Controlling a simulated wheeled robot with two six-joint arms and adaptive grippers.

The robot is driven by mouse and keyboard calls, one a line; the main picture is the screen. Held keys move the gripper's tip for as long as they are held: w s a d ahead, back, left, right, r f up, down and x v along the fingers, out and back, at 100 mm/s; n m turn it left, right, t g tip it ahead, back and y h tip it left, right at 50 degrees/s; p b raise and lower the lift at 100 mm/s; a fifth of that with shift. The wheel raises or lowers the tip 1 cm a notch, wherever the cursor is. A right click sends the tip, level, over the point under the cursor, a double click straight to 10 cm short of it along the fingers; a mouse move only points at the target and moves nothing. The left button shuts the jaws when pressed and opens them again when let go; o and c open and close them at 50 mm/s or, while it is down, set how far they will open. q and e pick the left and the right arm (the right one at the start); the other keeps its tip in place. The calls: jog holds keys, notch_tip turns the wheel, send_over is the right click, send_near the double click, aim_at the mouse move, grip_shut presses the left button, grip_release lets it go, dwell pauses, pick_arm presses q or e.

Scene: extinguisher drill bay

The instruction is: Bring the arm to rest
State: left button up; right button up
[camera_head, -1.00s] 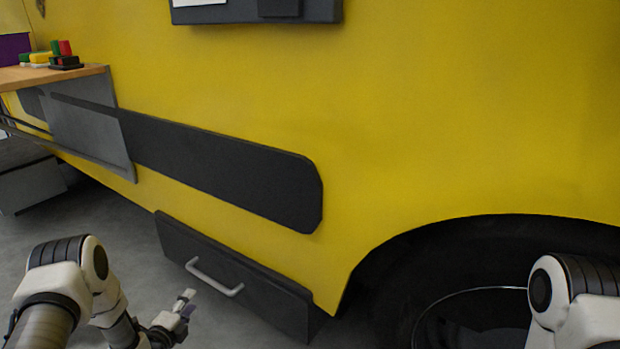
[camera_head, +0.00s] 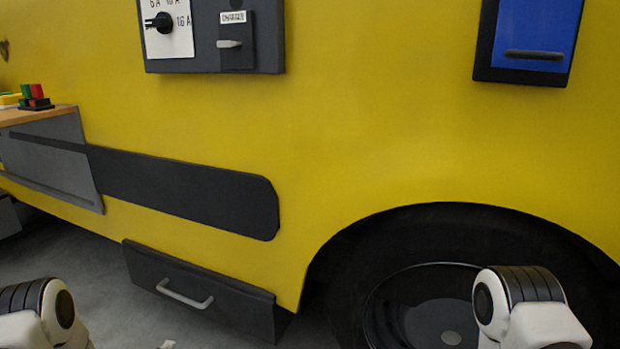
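My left arm (camera_head: 45,315) shows only as a white and black joint at the lower left. A small pale tip (camera_head: 167,345) shows at the bottom edge below the drawer; I cannot tell whether it is part of my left gripper, and no fingers can be made out. My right arm (camera_head: 525,305) shows as a white and black joint at the lower right, in front of the wheel. My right gripper is outside the picture.
A yellow vehicle side (camera_head: 400,130) fills the view. A dark drawer with a handle (camera_head: 185,296) sits low. A charger panel (camera_head: 215,65) and a blue box (camera_head: 530,35) are above. A shelf (camera_head: 40,113) holds coloured blocks at the left. The wheel (camera_head: 430,300) is at lower right.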

pick_arm(q)
jog(key=s+d+f+n+g+p, duration=0.1)
jog(key=s+d+n+g+p, duration=0.2)
jog(key=s+d, duration=0.45)
jog(key=s+d+f+n+g+p, duration=0.1)
jog(key=s+d+f+n+g, duration=0.3)
jog(key=s, duration=0.6)
jog(key=s+r+n+g+y, duration=0.2)
jog(key=s+n+g, duration=0.8)
jog(key=s, duration=1)
notch_tip(320, 180, up, 38)
jog(key=n+t+p, duration=0.1)
jog(key=n+p, duration=0.2)
jog(key=p, duration=3.6)
jog(key=shift+w+a+r+t, duration=0.2)
jog(key=shift+t, duration=0.2)
